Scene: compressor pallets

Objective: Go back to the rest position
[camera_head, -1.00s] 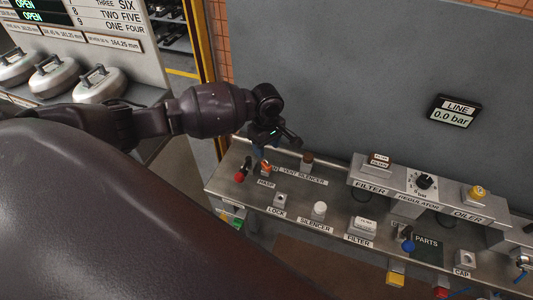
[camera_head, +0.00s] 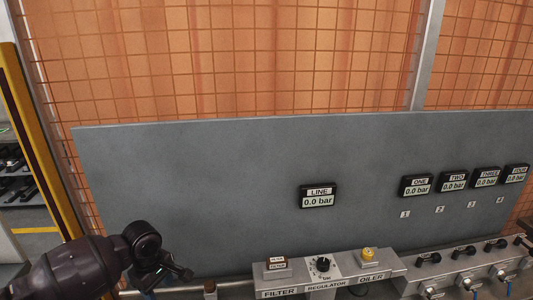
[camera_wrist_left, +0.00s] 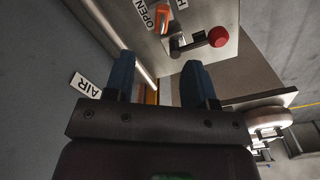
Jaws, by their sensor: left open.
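My left arm comes in from the lower left in the head view. Its gripper (camera_head: 172,278) is at the bottom edge, in front of the grey panel and left of the FILTER block. In the left wrist view the two blue fingertips of my left gripper (camera_wrist_left: 160,80) stand apart with nothing between them. Beyond them are a red knob (camera_wrist_left: 219,37) on a metal plate and an orange part (camera_wrist_left: 162,18) beside an OPEN label. My right gripper is not in either view.
A grey panel (camera_head: 220,160) carries a LINE display (camera_head: 318,196) reading 0.0 bar and several smaller displays at right. Below it are the regulator (camera_head: 323,264) and a yellow-capped oiler (camera_head: 369,254). Orange mesh stands behind. A yellow post (camera_head: 35,130) is at left.

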